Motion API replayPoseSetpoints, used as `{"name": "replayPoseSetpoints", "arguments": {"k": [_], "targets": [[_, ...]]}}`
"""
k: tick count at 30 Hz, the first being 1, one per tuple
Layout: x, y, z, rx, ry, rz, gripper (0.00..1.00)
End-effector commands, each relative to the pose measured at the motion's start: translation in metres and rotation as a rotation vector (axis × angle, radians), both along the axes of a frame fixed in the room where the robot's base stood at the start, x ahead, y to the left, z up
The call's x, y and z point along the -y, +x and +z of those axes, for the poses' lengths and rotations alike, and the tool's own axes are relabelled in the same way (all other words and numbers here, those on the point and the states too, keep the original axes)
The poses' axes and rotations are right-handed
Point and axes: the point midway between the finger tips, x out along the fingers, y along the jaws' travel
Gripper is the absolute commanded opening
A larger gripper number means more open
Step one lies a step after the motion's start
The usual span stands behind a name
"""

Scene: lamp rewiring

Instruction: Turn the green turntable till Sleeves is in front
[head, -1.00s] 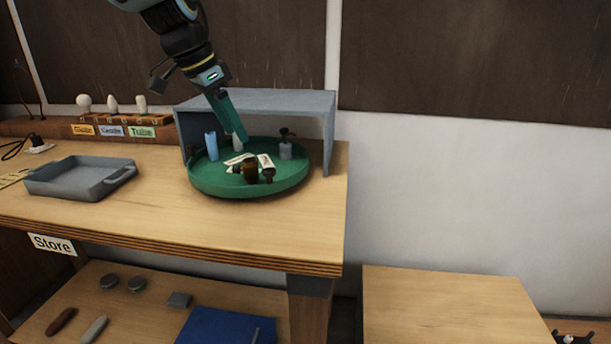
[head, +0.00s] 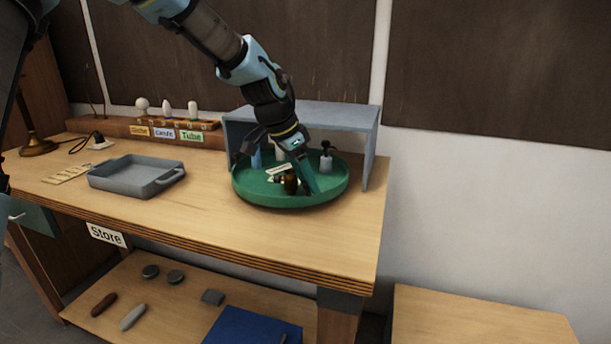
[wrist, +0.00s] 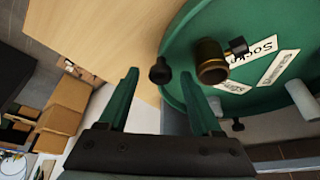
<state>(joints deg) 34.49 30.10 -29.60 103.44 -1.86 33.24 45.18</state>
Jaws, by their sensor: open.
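The round green turntable (head: 300,203) sits on the bench under a grey open-fronted shelf. A brass-brown socket (head: 290,184) stands at its front. White labels lie on top; in the wrist view one label (wrist: 258,50) begins "Socke", and I cannot read the others surely. My gripper (head: 311,188) is open and low over the turntable's front right. In the wrist view its green fingers (wrist: 160,88) are apart, with a dark knob (wrist: 160,70) showing between them at the turntable's edge. Contact cannot be told.
A grey tray (head: 135,182) lies left. The bench front is clear.

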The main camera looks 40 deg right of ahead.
Motion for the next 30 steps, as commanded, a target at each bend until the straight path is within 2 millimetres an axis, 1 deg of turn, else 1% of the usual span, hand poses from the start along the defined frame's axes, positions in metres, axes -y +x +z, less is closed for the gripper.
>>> {"name": "replayPoseSetpoints", "arguments": {"k": [7,8,24,25,30], "targets": [[0.0001,0.0002,-0.001,0.0,0.0,0.0,0.66],[0.0001,0.0002,-0.0009,0.0,0.0,0.0,0.64],[0.0001,0.0003,-0.0005,0.001,0.0,0.0,0.03],[0.0001,0.0003,-0.0005,0.001,0.0,0.0,0.0],[0.0002,0.0003,-0.0005,0.001,0.0,0.0,0.0]]}}
